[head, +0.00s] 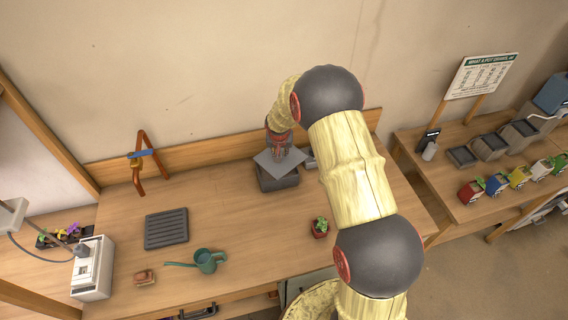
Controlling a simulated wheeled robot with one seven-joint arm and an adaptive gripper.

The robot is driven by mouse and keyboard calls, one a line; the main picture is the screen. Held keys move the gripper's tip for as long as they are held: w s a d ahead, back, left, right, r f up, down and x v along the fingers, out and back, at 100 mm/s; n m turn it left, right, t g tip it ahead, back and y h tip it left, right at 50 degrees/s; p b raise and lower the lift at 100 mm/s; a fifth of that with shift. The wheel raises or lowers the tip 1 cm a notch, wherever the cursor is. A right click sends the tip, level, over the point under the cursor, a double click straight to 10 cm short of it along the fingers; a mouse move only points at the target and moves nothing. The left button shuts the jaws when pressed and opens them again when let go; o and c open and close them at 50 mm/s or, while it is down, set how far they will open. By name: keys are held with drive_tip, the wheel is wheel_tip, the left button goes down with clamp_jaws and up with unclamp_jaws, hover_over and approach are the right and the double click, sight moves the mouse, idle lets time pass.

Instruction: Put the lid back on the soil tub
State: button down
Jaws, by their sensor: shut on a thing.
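The soil tub (277,181) is a dark grey square box on the wooden counter, near the back wall. The lid (268,163) is a flat grey square plate, held just above or on the tub and turned at an angle to it. My gripper (279,154) points down over the tub and is shut on the lid near its middle. The picture is too small to tell whether the lid touches the rim. The inside of the tub is hidden by the lid.
A small potted plant (320,228) stands to the right front of the tub. A green watering can (207,261), a dark slatted tray (166,229) and an orange-brown frame (143,165) are to the left. The counter between tray and tub is clear.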

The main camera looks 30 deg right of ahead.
drive_tip(key=shift+w+a+r, duration=0.45)
drive_tip(key=shift+w+a, duration=0.15)
drive_tip(key=shift+w, duration=0.15)
drive_tip(key=shift+f+b, duration=0.8)
drive_tip(key=shift+f, duration=1.25)
drive_tip(key=shift+f+b, duration=1.1)
drive_tip(key=shift+b, duration=0.05)
drive_tip(key=shift+b, duration=0.65)
drive_tip(key=shift+f+b, duration=0.2)
drive_tip(key=shift+b, duration=0.55)
drive_tip(key=c, duration=1.6)
unclamp_jaws()
drive_tip(key=shift+o, duration=0.3)
